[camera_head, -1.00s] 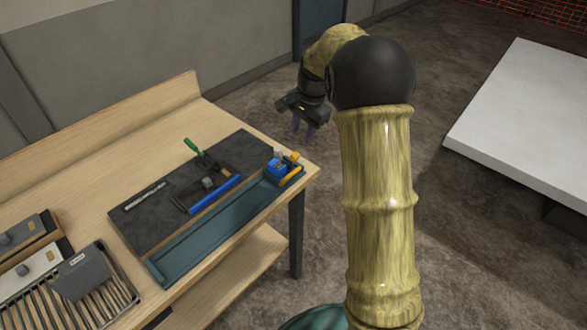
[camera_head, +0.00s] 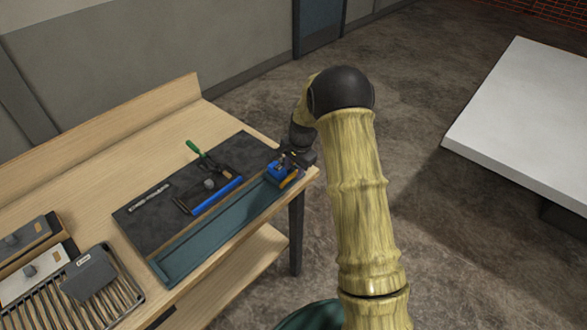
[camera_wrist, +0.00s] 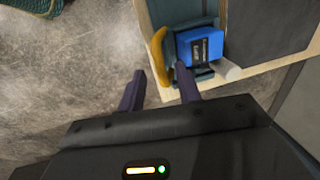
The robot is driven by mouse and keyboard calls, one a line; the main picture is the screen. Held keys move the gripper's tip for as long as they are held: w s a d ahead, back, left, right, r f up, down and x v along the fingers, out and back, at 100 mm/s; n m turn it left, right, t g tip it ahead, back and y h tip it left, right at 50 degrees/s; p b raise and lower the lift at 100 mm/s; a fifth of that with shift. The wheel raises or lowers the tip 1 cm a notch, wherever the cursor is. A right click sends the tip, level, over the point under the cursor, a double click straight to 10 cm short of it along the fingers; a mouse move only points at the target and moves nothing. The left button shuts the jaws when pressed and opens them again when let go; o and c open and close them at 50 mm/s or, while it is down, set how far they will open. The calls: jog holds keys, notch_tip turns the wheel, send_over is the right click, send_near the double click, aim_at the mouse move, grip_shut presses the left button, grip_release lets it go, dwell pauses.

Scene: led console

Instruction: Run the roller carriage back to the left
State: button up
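A blue block (camera_head: 277,173) with a yellow curved piece (camera_head: 289,181) sits at the right end of a long teal trough (camera_head: 215,229) on the wooden table; I take it for the roller carriage. In the wrist view the blue block (camera_wrist: 202,46) has a dark label, with the yellow piece (camera_wrist: 158,54) on its left side and a pale cylinder (camera_wrist: 228,69) at its lower right. My gripper (camera_wrist: 158,80) is open and empty. Its purple fingers lie either side of the yellow piece's line; contact cannot be told. In the head view my gripper (camera_head: 299,160) is by the table's right end.
A slatted rack (camera_head: 125,296) and grey boxes (camera_head: 25,240) stand at left.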

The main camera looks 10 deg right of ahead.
jog(key=shift+w+a+f, duration=0.1)
jog(key=shift+w+f, duration=0.1)
jog(key=shift+f, duration=0.75)
grip_shut()
jog(key=shift+s+a, duration=0.1)
jog(key=shift+a, duration=0.05)
